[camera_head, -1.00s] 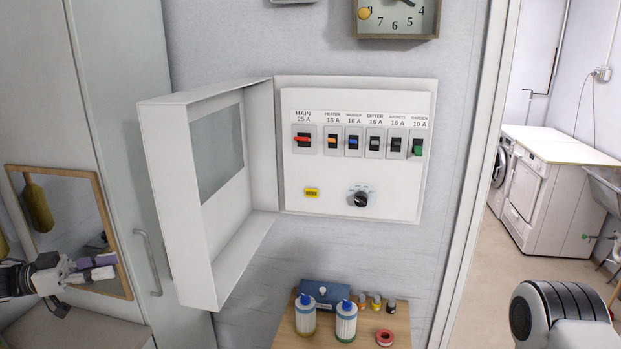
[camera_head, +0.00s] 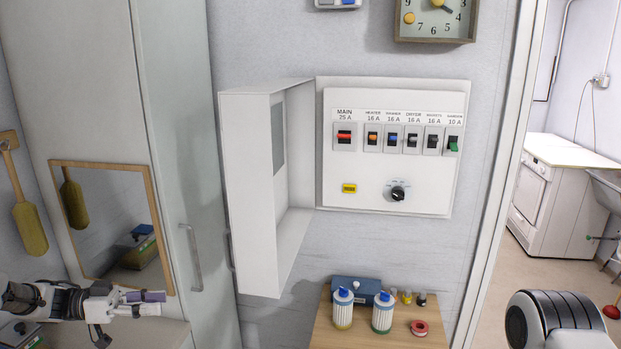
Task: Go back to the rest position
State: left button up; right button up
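My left gripper (camera_head: 143,303) is at the lower left, with its arm coming in from the left edge. Its two fingers, one purplish and one pale, lie close together in this side view. I see nothing held between them, and I cannot tell how far apart they are. It is in front of the mirror's lower edge, well left of the open breaker box (camera_head: 460,150). My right gripper is out of view; a dark ribbed part of my own body shows at the lower right.
The box's white door (camera_head: 247,200) stands open and juts out. A wooden stand (camera_head: 345,335) below holds two bottles, a blue case (camera_head: 356,289) and red tape (camera_head: 419,327). A mirror (camera_head: 150,215) and tall cabinet (camera_head: 175,100) are at left. A doorway opens at right.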

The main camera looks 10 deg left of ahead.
pick_arm(q)
jog(key=d+f+n+b, duration=0.2)
jog(key=d+f+n, duration=0.2)
jog(key=d+f, duration=0.7)
jog(key=s+d+f+n+t+y+b, duration=0.1)
jog(key=s+d+f+n+y, duration=0.25)
jog(key=d+f, duration=0.35)
jog(key=s+d+f+n+t+y+b, duration=0.1)
jog(key=s+d+f+n+y, duration=0.1)
jog(key=s+d+f+n, duration=0.5)
jog(key=s+a+f+m+g+y+b, duration=0.1)
jog(key=s+a+f+m+g+y, duration=0.15)
jog(key=s+f+y, duration=0.5)
jog(key=s+a+f+g+y, duration=0.1)
jog(key=s+a, duration=0.3)
jog(key=s, duration=0.4)
jog(key=s+a+f+g+y, duration=0.2)
jog(key=s+a+g, duration=0.1)
jog(key=s, duration=0.4)
jog(key=shift+s+a+n+g, duration=0.35)
jog(key=shift+s+a+n, duration=0.05)
jog(key=shift+a, duration=0.5)
jog(key=shift+f, duration=0.1)
